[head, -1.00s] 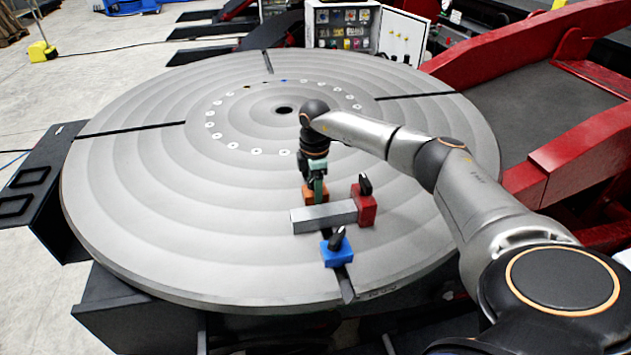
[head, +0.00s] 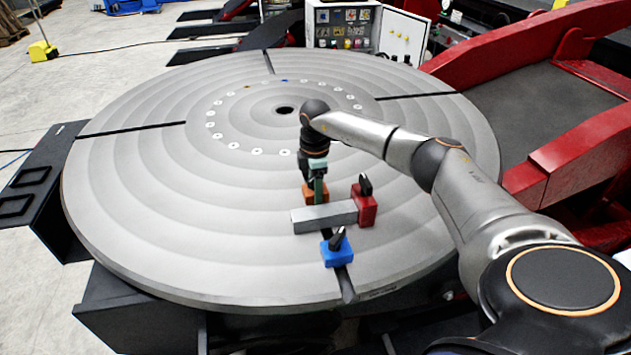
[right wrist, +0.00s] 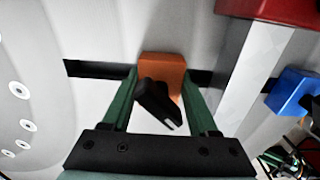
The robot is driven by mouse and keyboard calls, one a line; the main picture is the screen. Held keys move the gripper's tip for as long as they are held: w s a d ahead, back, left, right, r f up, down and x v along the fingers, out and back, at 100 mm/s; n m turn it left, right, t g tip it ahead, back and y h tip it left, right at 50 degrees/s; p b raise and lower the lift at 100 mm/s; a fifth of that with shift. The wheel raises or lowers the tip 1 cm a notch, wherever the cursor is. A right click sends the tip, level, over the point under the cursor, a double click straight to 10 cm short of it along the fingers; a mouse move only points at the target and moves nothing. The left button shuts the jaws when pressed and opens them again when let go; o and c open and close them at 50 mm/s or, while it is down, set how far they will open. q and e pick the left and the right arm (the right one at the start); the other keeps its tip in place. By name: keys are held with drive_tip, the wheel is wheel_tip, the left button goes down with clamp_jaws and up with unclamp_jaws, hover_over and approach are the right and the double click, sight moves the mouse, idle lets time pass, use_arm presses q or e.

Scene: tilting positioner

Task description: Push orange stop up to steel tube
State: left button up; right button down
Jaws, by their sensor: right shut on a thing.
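The orange stop (head: 315,196) is a small block with a black lever, sitting over the dark slot in the round grey table. My right gripper (head: 319,184) points down at it. In the right wrist view its green fingers lie on either side of the orange stop (right wrist: 165,68), shut on it. The steel tube (head: 323,217) lies across the slot, nearer the camera than the orange stop. In the right wrist view a narrow gap shows between the orange stop and the tube (right wrist: 243,75), with one finger partly in it. My left gripper is not in view.
A red block (head: 364,207) with a black lever stands at the tube's right end. A blue stop (head: 337,250) with a black lever sits over the slot on the tube's near side. The table (head: 180,230) is clear to the left.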

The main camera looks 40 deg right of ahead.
drive_tip(key=shift+d+f, duration=0.1)
drive_tip(key=shift+s, duration=0.1)
drive_tip(key=shift+f, duration=0.1)
drive_tip(key=shift+w, duration=0.2)
idle(0.6)
drive_tip(key=shift+s+p, duration=0.1)
drive_tip(key=shift+p, duration=0.2)
drive_tip(key=shift+w+d, duration=0.15)
drive_tip(key=shift+w, duration=0.1)
